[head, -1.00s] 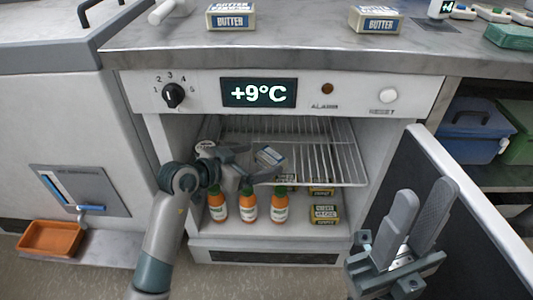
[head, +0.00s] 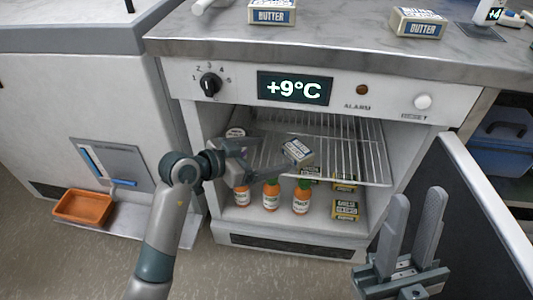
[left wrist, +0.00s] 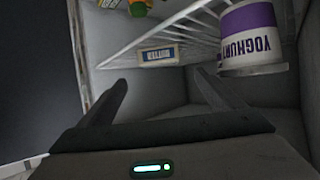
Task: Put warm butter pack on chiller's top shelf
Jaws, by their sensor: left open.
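A butter pack (head: 298,151), white and blue, lies on the chiller's upper wire shelf (head: 350,150). It also shows in the left wrist view (left wrist: 158,55), beyond and between my fingertips. My left gripper (head: 264,160) is inside the chiller, left of this pack, open and empty, apart from it. Two more butter packs stand on the counter above, one left of centre (head: 272,12) and one to the right (head: 418,22). My right gripper (head: 418,195) is open and empty in front of the open chiller door (head: 470,215).
A yoghurt tub (left wrist: 250,40) is close to my left gripper's right finger in the wrist view. Several orange bottles (head: 271,195) and yellow-green packs (head: 345,209) stand on the chiller floor. The display (head: 295,88) reads +9°C. An orange bin (head: 84,208) sits at left.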

